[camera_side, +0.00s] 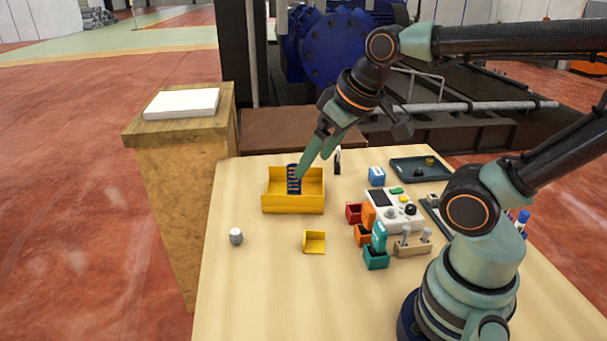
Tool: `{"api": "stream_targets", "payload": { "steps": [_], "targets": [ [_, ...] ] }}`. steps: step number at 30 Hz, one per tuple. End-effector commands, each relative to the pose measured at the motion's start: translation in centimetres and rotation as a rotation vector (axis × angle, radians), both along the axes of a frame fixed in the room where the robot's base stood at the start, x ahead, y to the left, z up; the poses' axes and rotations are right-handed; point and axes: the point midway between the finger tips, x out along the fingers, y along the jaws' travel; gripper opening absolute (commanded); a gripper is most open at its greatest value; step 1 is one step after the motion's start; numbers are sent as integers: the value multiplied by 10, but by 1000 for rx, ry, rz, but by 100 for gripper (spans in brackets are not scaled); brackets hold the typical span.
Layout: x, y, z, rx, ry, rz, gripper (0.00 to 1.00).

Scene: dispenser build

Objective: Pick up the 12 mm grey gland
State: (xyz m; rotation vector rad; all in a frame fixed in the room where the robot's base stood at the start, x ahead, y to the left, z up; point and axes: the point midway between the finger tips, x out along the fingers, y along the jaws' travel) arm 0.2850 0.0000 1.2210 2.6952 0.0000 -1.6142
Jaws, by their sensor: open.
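A small grey cylindrical piece (236,236) stands alone on the left front of the wooden table; it looks like the grey gland, but its size cannot be read. My gripper (301,173) is over the large yellow bin (293,203), well to the right of and behind the grey piece. Its fingers point down and left and are open. A dark blue ribbed, coil-like part (294,180) is in the bin, right beside the fingertips. I cannot tell whether the fingers touch it.
A small yellow bin (314,249) sits in front of the large one. Red (353,213), orange (363,240) and teal (376,262) bins, a control box (384,212) and a dark tray (402,174) crowd the right. The table around the grey piece is clear.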

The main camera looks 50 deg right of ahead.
Motion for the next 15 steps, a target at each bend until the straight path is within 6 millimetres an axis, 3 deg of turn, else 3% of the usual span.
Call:
{"api": "stream_targets", "payload": {
  "steps": [1,2,3,11,15],
  "targets": [
    [0,0,0,0,0,0,83],
    [0,0,0,0,0,0,71],
    [0,0,0,0,0,0,68],
    [0,0,0,0,0,0,68],
    [11,1,-6,3,-10,-1,68]
  ]
}}
